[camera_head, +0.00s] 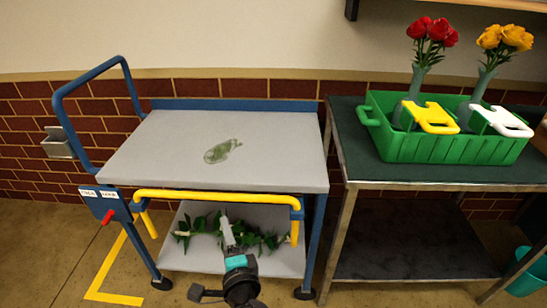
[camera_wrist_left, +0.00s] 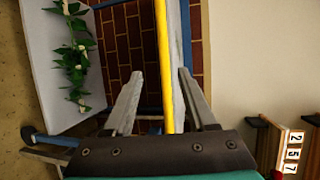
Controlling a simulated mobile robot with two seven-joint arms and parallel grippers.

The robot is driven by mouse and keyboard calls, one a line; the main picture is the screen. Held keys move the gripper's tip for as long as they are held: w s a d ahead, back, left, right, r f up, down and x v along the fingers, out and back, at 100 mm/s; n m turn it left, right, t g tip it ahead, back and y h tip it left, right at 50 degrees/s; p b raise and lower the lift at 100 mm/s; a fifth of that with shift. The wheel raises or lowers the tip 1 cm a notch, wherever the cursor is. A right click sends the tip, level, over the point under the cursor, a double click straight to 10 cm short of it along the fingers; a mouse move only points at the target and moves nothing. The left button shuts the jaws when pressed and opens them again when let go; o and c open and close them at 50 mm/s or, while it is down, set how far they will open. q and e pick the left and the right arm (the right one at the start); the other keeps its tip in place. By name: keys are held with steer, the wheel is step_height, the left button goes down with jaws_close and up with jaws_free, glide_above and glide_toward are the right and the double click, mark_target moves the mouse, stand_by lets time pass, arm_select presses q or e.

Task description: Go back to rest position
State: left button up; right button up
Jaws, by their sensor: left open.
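My left gripper (camera_head: 227,230) comes up from the bottom of the head view, in front of the cart's lower shelf. In the left wrist view its two fingers (camera_wrist_left: 160,74) stand apart, open, with nothing gripped. The cart's yellow bar (camera_head: 215,195) runs across the front of the cart above the gripper in the head view. In the left wrist view the yellow bar (camera_wrist_left: 163,50) shows between the fingers; I cannot tell how far off it is. My right gripper is in neither view.
The blue-framed cart has a grey top (camera_head: 150,150) with a green smear (camera_head: 222,151). Leafy stems with white blooms (camera_head: 262,240) lie on its lower shelf. On the dark table (camera_head: 365,165) at right, a green crate (camera_head: 450,150) holds vases of red roses (camera_head: 432,32) and yellow roses (camera_head: 503,38).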

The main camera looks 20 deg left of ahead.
arm_select(q)
steer(key=s+d+f+g+h+p, duration=0.1)
steer(key=s+d+f+g+h, duration=0.2)
steer(key=f, duration=0.8)
steer(key=s+f+g+h+p, duration=0.1)
steer(key=s+f+g+h, duration=0.3)
steer(key=f, duration=0.6)
steer(key=s+a+f+n+g+p, duration=0.1)
steer(key=s+f+n, duration=0.3)
steer(key=s, duration=0.7)
steer(key=s+a+f+n+g+h+p, duration=0.1)
steer(key=s+a+f+n+g, duration=0.1)
steer(key=s+f+n, duration=0.3)
steer(key=s+a+f, duration=0.1)
steer(key=s+f, duration=0.3)
steer(key=s, duration=0.3)
steer(key=shift+s+h, duration=0.25)
steer(key=shift+h, duration=0.05)
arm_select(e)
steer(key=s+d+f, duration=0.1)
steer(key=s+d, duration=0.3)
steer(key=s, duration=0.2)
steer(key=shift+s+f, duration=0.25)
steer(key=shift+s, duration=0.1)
arm_select(q)
steer(key=shift+d+f, duration=0.1)
steer(key=shift+c, duration=0.6)
steer(key=shift+w, duration=0.15)
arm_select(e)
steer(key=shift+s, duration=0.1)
